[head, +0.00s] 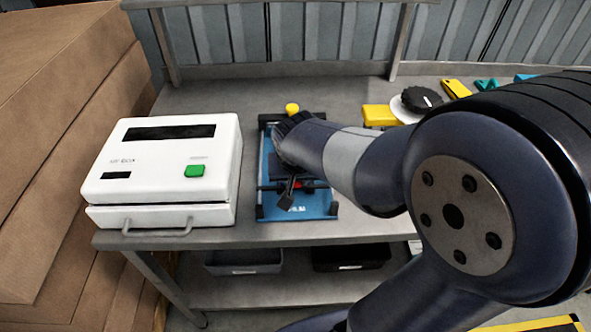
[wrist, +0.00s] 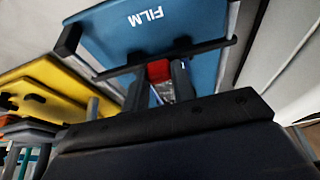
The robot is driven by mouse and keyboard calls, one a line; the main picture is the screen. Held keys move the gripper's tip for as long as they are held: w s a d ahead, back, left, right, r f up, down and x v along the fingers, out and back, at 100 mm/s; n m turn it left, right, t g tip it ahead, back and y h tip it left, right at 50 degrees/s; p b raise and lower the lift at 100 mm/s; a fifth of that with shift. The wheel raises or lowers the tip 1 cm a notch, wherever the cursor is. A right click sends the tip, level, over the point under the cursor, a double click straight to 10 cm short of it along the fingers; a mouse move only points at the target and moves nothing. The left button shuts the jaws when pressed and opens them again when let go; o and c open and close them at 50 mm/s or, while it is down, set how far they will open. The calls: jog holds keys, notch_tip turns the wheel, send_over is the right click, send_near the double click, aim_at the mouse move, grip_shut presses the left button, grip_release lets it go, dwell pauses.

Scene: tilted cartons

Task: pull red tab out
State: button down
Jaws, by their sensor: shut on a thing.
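A blue film unit (head: 325,208) with black corners and a yellow knob (head: 292,108) at its far end lies on the bench. It also shows in the wrist view (wrist: 185,25), with its FILM label and a dark bar across it. The red tab (wrist: 158,70) sits at that bar, and only its upper part shows between my fingers. My gripper (wrist: 160,82) is shut on it, with one finger on each side.
A white machine (head: 165,165) with a green button stands close on the left. A yellow box (head: 379,115) and a black dial (head: 420,99) sit behind my arm. Cartons (head: 60,130) stack at far left. Dark bins (head: 243,261) lie on the lower shelf.

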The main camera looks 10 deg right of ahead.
dwell(0.3)
jog(key=c, duration=1.2)
grip_release()
jog(key=shift+o, duration=0.2)
jog(key=shift+r, duration=0.1)
jog(key=v, duration=1)
jog(key=shift+r+p, duration=0.3)
jog(key=shift+s, duration=0.1)
jog(key=x, duration=1)
jog(key=shift+f+b, duration=0.3)
jog(key=shift+f, duration=0.05)
jog(key=shift+w+d, duration=0.1)
jog(key=shift+w, duration=0.35)
